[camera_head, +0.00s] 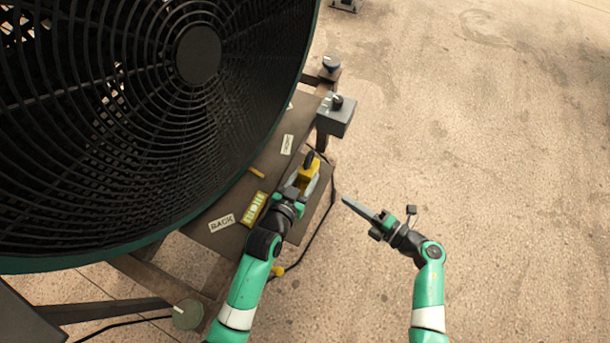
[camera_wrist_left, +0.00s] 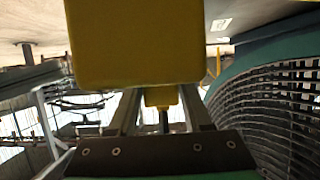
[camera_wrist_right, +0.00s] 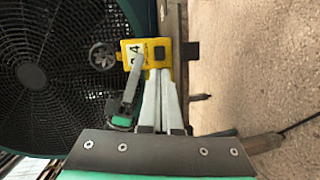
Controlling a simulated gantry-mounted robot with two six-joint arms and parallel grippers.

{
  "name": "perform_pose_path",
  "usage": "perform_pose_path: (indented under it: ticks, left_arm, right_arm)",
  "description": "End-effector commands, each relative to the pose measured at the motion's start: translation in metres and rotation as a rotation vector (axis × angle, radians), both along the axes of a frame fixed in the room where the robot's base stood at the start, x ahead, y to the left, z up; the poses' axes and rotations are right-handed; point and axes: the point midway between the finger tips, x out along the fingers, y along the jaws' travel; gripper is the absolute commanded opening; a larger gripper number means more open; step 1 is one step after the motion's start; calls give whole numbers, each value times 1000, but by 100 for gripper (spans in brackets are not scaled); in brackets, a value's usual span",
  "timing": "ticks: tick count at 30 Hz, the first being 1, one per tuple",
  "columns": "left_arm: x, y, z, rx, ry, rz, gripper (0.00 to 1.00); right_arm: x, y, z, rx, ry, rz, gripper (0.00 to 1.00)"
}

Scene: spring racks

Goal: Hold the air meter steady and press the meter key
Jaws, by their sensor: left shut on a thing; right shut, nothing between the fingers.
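The yellow air meter (camera_head: 308,174) is held above the board beside the big fan, and my left gripper (camera_head: 297,187) is shut on it. In the left wrist view its yellow body (camera_wrist_left: 135,45) fills the top middle, hiding the fingertips. In the right wrist view the meter (camera_wrist_right: 133,65) shows its digits, a round vane wheel (camera_wrist_right: 103,56) on its left and a small dark square, perhaps the key (camera_wrist_right: 160,53). My right gripper (camera_head: 346,201) is shut and empty, its fingertips pointing at the meter. In the head view a gap separates them; in its wrist view the tips (camera_wrist_right: 158,73) overlap the meter's lower edge.
The large black fan (camera_head: 190,110) with a green rim fills the upper left. A grey box (camera_head: 337,119) with a black knob stands beyond. Open floor (camera_head: 500,180) lies right.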

Motion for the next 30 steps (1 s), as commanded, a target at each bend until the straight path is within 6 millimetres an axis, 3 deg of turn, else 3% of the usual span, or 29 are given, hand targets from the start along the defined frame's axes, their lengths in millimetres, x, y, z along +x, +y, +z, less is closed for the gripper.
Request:
perform_pose_path:
  ticks: [13,17,23,30]
  left_arm:
    - [0,0,0,0,-1,0,0]
    - [0,0,0,0,-1,0,0]
    - [0,0,0,0,-1,0,0]
    - [0,0,0,0,-1,0,0]
  right_arm:
    - [0,0,0,-6,-7,2,0]
    - [2,-2,-1,-81,-88,9,0]
    - [24,-27,-3,-498,-430,-7,0]
    - [42,-57,-6,-1257,-879,60,0]
